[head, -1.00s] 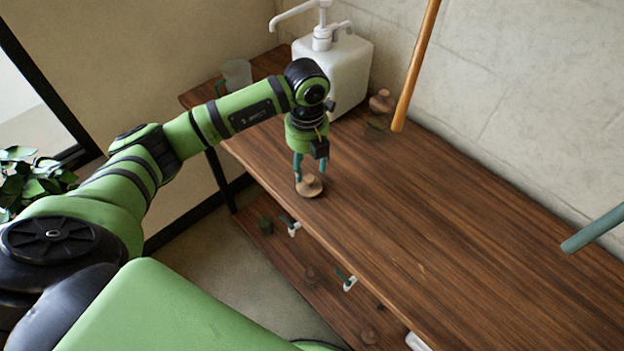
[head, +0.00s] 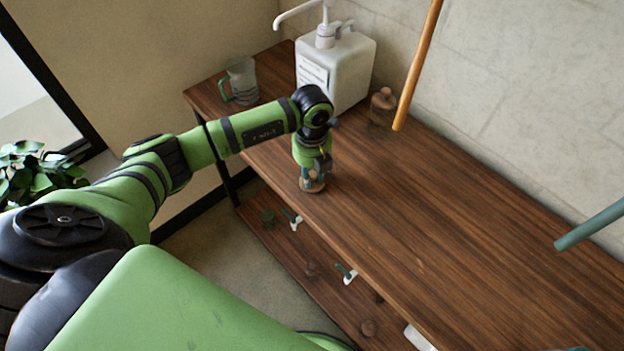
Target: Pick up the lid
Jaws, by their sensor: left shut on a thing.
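The lid (head: 313,187) is a small round tan-brown piece near the front edge of the wooden table (head: 400,220), toward its left part. My left gripper (head: 312,176) points down from above and is shut on the lid. The fingers cover much of the lid's top. I cannot tell whether the lid is still touching the table. My right gripper does not show.
A white pump bucket (head: 345,72) stands at the back, with a brown-topped glass jar (head: 382,107) beside it. A glass mug (head: 241,80) is at the left end. An orange pole (head: 416,70) and a teal pole (head: 590,226) reach in. The table's middle is clear.

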